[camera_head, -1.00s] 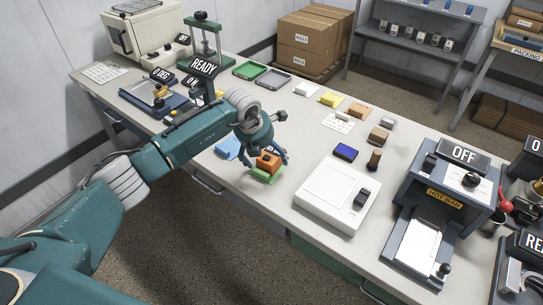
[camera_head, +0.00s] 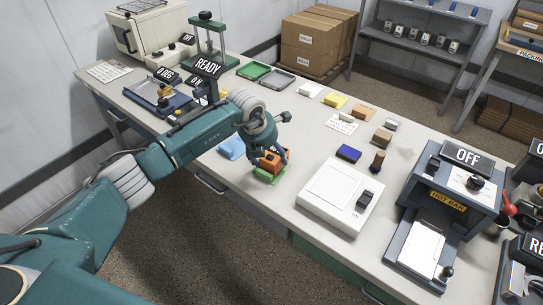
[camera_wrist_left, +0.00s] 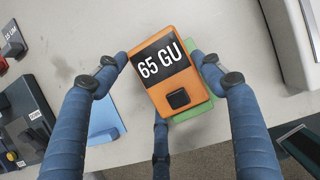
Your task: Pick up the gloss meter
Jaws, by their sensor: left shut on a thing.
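The gloss meter is a small orange block (camera_head: 271,161) with a dark display. In the left wrist view the gloss meter (camera_wrist_left: 171,78) reads "65 GU" and has a dark button. It sits over a green piece (camera_head: 268,177), whose edge also shows in the wrist view (camera_wrist_left: 195,107). My left gripper (camera_head: 275,155) reaches down over the gloss meter from above. In the wrist view its fingers (camera_wrist_left: 165,68) are shut on the meter's two sides, with a third finger below. I cannot tell whether the meter is clear of the green piece. My right gripper is not in view.
A light blue sheet (camera_head: 232,148) lies just left of the meter. A white scale (camera_head: 331,205) and a dark blue block (camera_head: 348,153) stand to the right. The hot bar machine (camera_head: 425,225) is farther right. The table's front edge is close to the meter.

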